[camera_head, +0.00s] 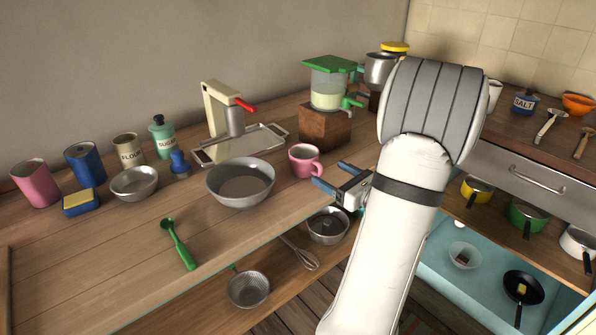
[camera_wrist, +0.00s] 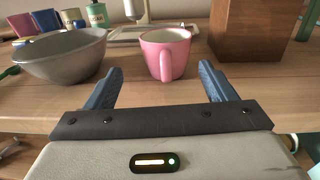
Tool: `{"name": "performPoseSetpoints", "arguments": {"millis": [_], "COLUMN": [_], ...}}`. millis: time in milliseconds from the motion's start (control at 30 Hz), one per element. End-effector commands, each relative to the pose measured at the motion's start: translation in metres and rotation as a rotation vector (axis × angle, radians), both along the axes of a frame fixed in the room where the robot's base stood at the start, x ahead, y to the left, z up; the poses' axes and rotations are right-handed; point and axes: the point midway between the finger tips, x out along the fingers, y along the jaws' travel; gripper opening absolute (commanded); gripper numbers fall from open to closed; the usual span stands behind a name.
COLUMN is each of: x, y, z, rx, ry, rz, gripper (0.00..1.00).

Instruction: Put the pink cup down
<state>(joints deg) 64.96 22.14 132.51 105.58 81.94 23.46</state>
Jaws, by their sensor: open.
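The pink cup (camera_head: 305,161) stands upright on the wooden counter, right of the big grey bowl and in front of the wooden block. In the wrist view the cup (camera_wrist: 166,50) is just beyond the fingertips, with its handle facing me. My gripper (camera_head: 332,182) has its two blue fingers apart, and nothing is between them. In the wrist view the gripper (camera_wrist: 166,78) points at the cup from the counter's front edge. The fingers appear apart from the cup.
The grey bowl (camera_head: 241,194) is left of the cup. The wooden block (camera_head: 325,129) bears a green-topped dispenser (camera_head: 329,88). A metal tray (camera_head: 262,139) lies behind. A lower shelf holds a cake pan (camera_head: 328,240) and whisk (camera_head: 302,256).

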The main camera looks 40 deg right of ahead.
Motion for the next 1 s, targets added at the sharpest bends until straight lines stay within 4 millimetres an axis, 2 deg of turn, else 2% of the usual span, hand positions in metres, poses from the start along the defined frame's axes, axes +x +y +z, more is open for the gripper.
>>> {"name": "performPoseSetpoints", "arguments": {"millis": [100, 600, 900, 1000], "x": [0.004, 0.067, 0.073, 0.073], "y": [-0.011, 0.001, 0.001, 0.001], "z": [-0.003, -0.006, -0.006, -0.006], "rx": [0.02, 0.017, 0.017, 0.017], "ry": [-0.012, -0.011, -0.01, -0.011], "rz": [-0.037, -0.035, -0.037, -0.038], "gripper": [0.77, 0.77, 0.77, 0.71]}}
